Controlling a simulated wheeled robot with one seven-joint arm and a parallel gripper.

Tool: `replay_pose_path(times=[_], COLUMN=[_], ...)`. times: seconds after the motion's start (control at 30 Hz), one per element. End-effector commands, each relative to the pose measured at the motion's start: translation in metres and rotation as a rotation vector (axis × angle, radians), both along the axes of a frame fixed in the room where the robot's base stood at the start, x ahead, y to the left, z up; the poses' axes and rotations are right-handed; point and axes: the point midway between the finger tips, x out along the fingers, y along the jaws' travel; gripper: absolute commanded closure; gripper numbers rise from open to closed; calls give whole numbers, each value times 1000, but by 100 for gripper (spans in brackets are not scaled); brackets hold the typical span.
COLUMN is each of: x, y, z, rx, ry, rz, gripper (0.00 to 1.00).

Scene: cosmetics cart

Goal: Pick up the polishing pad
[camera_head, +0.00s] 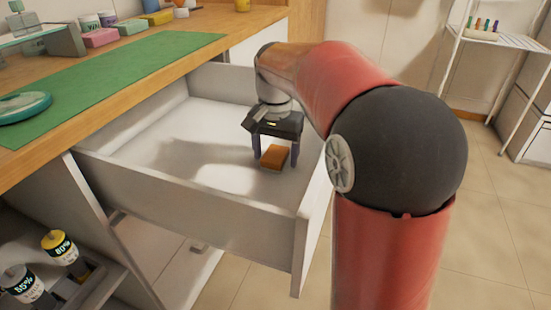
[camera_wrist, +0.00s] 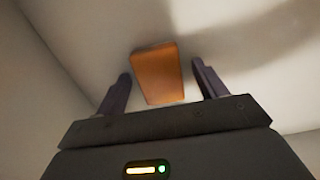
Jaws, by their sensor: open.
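An orange-brown block, which looks like the polishing pad (camera_head: 274,158), lies on the floor of the open white drawer (camera_head: 190,195), toward its right side. It also shows in the wrist view (camera_wrist: 158,75), just ahead of the fingers and a little tilted in the picture. My gripper (camera_head: 276,160) points down into the drawer above the pad. Its fingers are spread, one to each side of the pad's near end in the wrist view (camera_wrist: 162,90). I cannot tell whether a finger touches the pad.
The drawer's right wall (camera_head: 313,225) is close to my gripper. The rest of the drawer floor is bare. A wooden counter with a green mat (camera_head: 120,75) and a teal dish (camera_head: 22,107) is at the left. Bottles (camera_head: 60,247) stand in a lower compartment.

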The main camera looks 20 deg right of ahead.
Motion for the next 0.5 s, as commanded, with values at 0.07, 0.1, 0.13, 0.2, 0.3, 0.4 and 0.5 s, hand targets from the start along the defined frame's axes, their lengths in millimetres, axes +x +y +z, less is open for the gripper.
replay_pose_path(times=[0.07, 0.1, 0.13, 0.2, 0.3, 0.4, 0.5], x=[0, 0, 0, 0, 0, 0, 0], y=[0, 0, 0, 0, 0, 0, 0], z=[0, 0, 0, 0, 0, 0, 1], rx=[0, 0, 0, 0, 0, 0, 0], ry=[0, 0, 0, 0, 0, 0, 0], rz=[0, 0, 0, 0, 0, 0, 0], gripper=[29, 29, 30, 40, 53, 66, 78])
